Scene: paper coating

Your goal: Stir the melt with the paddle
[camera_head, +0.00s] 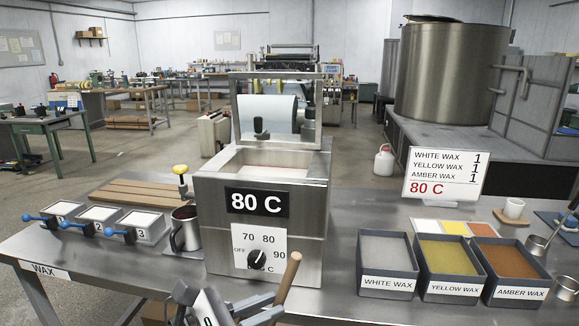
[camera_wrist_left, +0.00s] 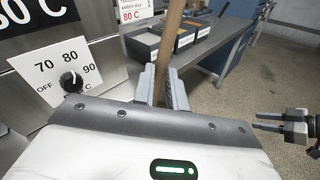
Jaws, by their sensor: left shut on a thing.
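The wax melt (camera_head: 270,171) is a pale surface inside the steel tank (camera_head: 212,225), whose display reads 80 C. The wooden paddle handle (camera_head: 288,277) stands tilted in front of the tank in the head view. My left gripper (camera_head: 276,304) is shut on this handle, outside the tank and below its rim. In the left wrist view the handle (camera_wrist_left: 171,40) rises between the two fingers (camera_wrist_left: 164,86). The paddle's lower end is hidden. My right gripper (camera_wrist_left: 266,121) shows at the right of the left wrist view, fingers apart and empty.
The tank's dial (camera_head: 257,259) faces front. Bins of white wax (camera_head: 388,286), yellow wax (camera_head: 450,290) and amber wax (camera_head: 515,293) stand to the right. A metal mug (camera_head: 186,232) stands close left of the tank, with small trays (camera_head: 141,224) farther left.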

